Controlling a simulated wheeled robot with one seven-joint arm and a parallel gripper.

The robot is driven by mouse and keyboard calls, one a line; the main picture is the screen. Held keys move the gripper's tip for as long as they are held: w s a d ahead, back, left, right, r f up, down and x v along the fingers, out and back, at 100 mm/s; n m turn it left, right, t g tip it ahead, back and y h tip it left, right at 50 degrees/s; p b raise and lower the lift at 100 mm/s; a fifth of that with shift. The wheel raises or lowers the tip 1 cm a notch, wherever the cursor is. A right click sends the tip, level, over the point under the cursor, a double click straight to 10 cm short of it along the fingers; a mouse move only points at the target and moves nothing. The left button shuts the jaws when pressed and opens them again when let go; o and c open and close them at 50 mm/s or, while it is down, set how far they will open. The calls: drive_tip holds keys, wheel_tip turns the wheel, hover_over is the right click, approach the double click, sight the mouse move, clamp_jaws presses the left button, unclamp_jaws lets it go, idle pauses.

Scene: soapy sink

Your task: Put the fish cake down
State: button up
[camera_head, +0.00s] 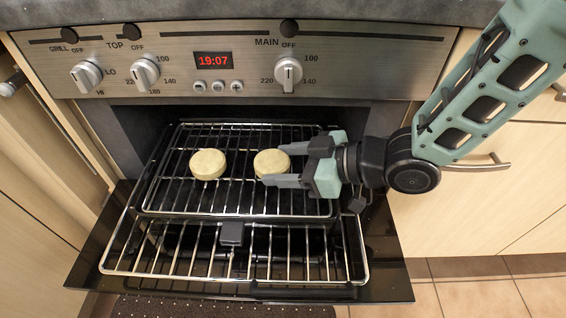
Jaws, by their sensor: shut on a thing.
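Two pale round fish cakes are in view. One fish cake (271,161) is at the right, between the fingers of my gripper (272,164), which comes in from the right and is shut on it. This fish cake is at or just above the wire grill rack; I cannot tell if it touches. The other fish cake (208,163) lies on the grill rack (165,193) to the left, apart from my gripper.
The oven door (385,262) is open, with a lower wire rack (120,258) in front. A small dark block (231,233) is at the middle front of the grill rack. The control panel (340,65) with knobs is above. Bare rack lies around both cakes.

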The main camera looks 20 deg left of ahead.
drive_tip(key=shift+f, duration=0.15)
drive_tip(key=o, duration=1)
drive_tip(key=shift+d+r, duration=0.2)
drive_tip(key=shift+r, duration=0.1)
drive_tip(key=w+p+v, duration=0.1)
drive_tip(key=p+v, duration=0.2)
drive_tip(key=v, duration=0.8)
drive_tip(key=shift+s+d, duration=0.3)
drive_tip(key=shift+s, duration=0.2)
